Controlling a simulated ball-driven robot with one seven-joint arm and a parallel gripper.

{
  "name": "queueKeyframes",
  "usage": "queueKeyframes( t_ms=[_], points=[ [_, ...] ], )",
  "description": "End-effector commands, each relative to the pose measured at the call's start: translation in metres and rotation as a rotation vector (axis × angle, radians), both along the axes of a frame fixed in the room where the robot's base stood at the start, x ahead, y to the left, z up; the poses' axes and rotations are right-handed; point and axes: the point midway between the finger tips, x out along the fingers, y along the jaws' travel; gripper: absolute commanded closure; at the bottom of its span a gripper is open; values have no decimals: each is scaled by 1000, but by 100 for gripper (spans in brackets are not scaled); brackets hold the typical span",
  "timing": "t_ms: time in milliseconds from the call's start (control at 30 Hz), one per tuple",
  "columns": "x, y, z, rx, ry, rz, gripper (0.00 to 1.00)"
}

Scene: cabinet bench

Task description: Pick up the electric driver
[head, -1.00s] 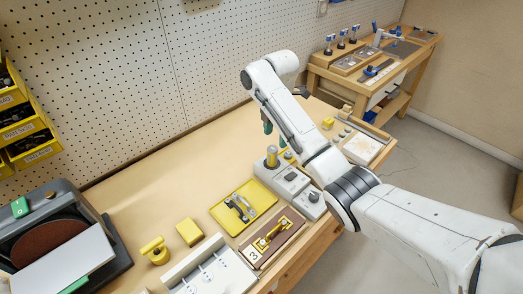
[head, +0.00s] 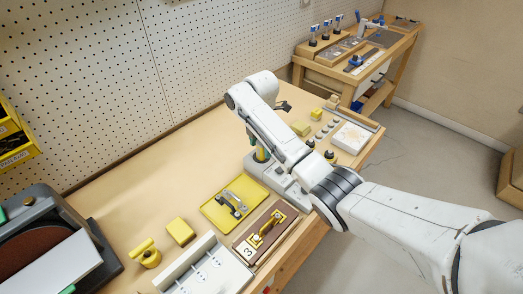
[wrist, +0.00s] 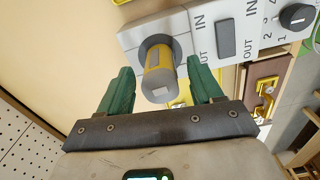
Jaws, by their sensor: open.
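An upright yellow cylinder with a grey end (wrist: 158,75) stands in a dark round socket of a grey box marked IN and OUT (wrist: 205,18). It also shows in the head view (head: 261,155), partly hidden by my arm. It may be the electric driver, but I cannot tell for sure. My gripper (wrist: 161,84) is open, with one green finger on each side of the cylinder in the wrist view. Whether the fingers touch it is unclear. In the head view my gripper (head: 256,146) is at the cylinder, mostly hidden by the arm.
A sander (head: 45,235) stands front left. A pegboard wall (head: 100,80) runs behind the bench.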

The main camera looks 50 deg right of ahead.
Motion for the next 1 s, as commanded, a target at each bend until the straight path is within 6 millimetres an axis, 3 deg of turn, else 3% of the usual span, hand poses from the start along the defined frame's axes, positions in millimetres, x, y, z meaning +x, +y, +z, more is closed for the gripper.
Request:
queueKeyframes(
  t_ms=[133, 400, 1000],
  points=[
    [-1, 0, -15, 0, 2, -1, 35],
    [0, 0, -17, 0, 0, 0, 35],
    [0, 0, -17, 0, 0, 0, 92]
  ],
)
